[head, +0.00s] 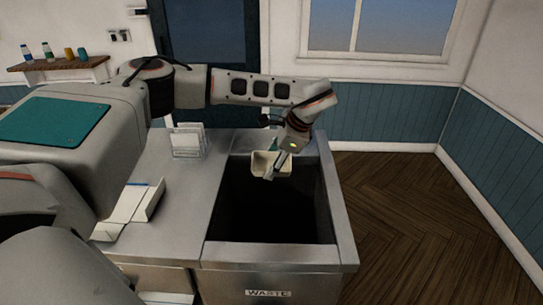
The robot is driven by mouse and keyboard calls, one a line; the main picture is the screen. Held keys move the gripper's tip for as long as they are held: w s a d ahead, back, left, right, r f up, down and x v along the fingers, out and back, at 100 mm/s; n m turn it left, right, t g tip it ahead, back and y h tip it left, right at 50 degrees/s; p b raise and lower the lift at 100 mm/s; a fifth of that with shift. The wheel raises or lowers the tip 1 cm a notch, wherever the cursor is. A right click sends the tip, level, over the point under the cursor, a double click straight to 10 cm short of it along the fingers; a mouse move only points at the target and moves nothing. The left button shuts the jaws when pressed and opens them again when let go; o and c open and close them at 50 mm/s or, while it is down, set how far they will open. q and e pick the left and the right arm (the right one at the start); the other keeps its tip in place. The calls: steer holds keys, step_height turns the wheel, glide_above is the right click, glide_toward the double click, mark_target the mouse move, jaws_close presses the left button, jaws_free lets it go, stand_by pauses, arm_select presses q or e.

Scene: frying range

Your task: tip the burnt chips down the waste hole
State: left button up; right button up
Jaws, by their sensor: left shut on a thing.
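The waste hole (265,215) is a dark rectangular opening in the steel counter, with a WASTE label (268,293) on its front. My left gripper (276,172) is over the back part of the hole, pointing down. It is shut on a small cream-coloured tub (265,161), which hangs above the opening near its back edge. The tub looks tilted, though how far is hard to tell. I cannot make out any chips in the tub or in the dark hole. My right gripper is not in view.
A clear rack (186,142) stands on the counter left of the hole. A white tray-like holder (132,207) lies nearer at the left. A wall shelf (60,63) with several bottles and jars is at the back left. Wooden floor (400,220) is clear at the right.

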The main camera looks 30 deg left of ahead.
arm_select(q)
steer(key=shift+w+f+m+g+h, duration=0.1)
steer(key=shift+f+m+g+h, duration=0.25)
steer(key=shift+g+h, duration=0.5)
steer(key=shift+g, duration=0.45)
steer(key=shift+r, duration=1.45)
